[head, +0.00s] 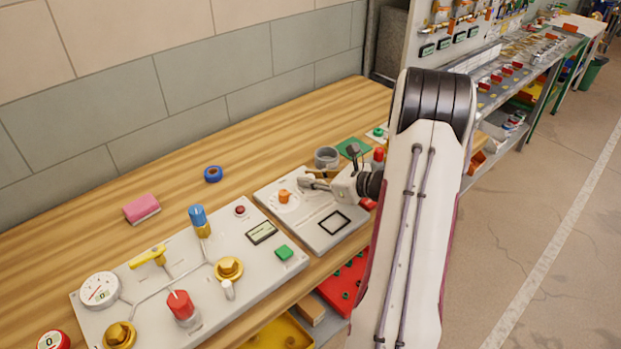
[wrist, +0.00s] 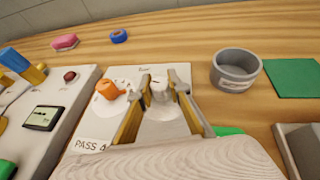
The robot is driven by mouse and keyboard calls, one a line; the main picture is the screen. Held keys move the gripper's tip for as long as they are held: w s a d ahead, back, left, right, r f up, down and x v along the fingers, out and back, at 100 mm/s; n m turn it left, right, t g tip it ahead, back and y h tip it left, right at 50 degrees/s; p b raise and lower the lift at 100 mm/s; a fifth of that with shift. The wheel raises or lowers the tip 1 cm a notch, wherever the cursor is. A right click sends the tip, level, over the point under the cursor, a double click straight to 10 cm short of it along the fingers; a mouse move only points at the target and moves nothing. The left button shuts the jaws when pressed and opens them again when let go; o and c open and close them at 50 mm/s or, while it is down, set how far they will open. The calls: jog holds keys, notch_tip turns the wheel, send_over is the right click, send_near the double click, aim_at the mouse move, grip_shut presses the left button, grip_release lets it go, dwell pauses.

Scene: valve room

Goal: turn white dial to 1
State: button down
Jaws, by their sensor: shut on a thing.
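The white dial (wrist: 159,92) stands on a light grey panel (wrist: 121,75), between my fingertips in the wrist view. My gripper (wrist: 158,86) is shut on the dial, one finger on each side. In the head view my gripper (head: 308,181) reaches in from the right over the same panel (head: 318,232), and its fingers largely cover the dial. The markings around the dial are too small to read, so I cannot tell its setting. An orange knob (wrist: 110,90) sits just left of the dial on a white scale; it also shows in the head view (head: 285,196).
A grey ring-shaped cup (wrist: 236,70) and a green mat (wrist: 292,78) lie right of the panel. A larger valve panel (head: 200,275) with a gauge, knobs and levers is at left. Blue tape (head: 213,174) and a pink block (head: 141,208) lie behind on the wooden bench.

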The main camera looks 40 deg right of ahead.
jog(key=c, duration=1.8)
grip_release()
jog(key=shift+c, duration=0.2)
jog(key=shift+v, duration=6.05)
jog(key=shift+w+r, duration=0.1)
